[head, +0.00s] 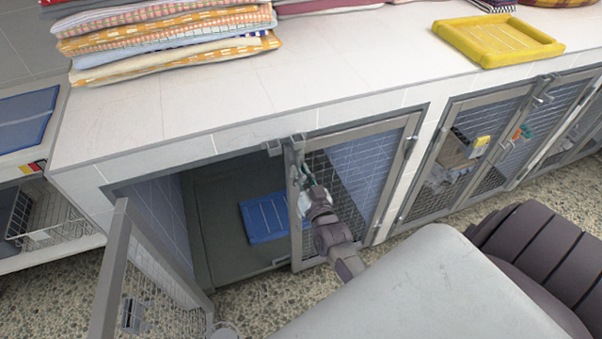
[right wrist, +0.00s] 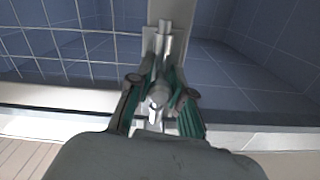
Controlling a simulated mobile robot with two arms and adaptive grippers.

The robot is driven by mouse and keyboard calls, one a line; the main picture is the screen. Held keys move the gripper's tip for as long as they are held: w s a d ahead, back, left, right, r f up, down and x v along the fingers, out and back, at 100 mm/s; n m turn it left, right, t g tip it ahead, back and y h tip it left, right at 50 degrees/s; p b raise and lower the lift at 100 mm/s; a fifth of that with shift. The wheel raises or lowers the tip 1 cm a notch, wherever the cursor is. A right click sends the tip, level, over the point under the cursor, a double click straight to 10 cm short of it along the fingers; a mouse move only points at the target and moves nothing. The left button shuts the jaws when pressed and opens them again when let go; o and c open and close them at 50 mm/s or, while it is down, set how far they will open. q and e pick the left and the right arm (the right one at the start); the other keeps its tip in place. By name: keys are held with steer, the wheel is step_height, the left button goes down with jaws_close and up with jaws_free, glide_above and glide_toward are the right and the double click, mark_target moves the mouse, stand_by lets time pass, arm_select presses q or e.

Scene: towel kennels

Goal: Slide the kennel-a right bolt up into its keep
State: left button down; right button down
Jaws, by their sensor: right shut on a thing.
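Kennel-a's right door (head: 352,136) is closed, a grey frame with wire mesh. Its upright metal bolt (head: 292,160) runs along the left stile, near the door's top edge. Small metal keeps (head: 273,148) sit on the frame above the opening. My right gripper (head: 305,180) is at this stile, reaching in from the front. In the right wrist view, its teal-lined fingers (right wrist: 157,100) are shut on the bolt's knob, with the shaft (right wrist: 164,45) running up beyond them. Whether the bolt's tip is inside the keep cannot be told. My left gripper is not in view.
Kennel-a's left door (head: 118,270) stands swung open toward me. A blue tray (head: 264,218) lies inside. Folded towels (head: 170,35) and a yellow tray (head: 497,42) are on the white counter (head: 200,110). More mesh doors (head: 480,150) stand to the right.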

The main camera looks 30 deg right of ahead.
mark_target(299, 160)
step_height(299, 160, up, 4)
steer(key=p, duration=0.3)
steer(key=shift+p, duration=0.35)
steer(key=shift+w+f, duration=0.1)
steer(key=shift+f, duration=0.05)
steer(key=c, duration=1.1)
jaws_free()
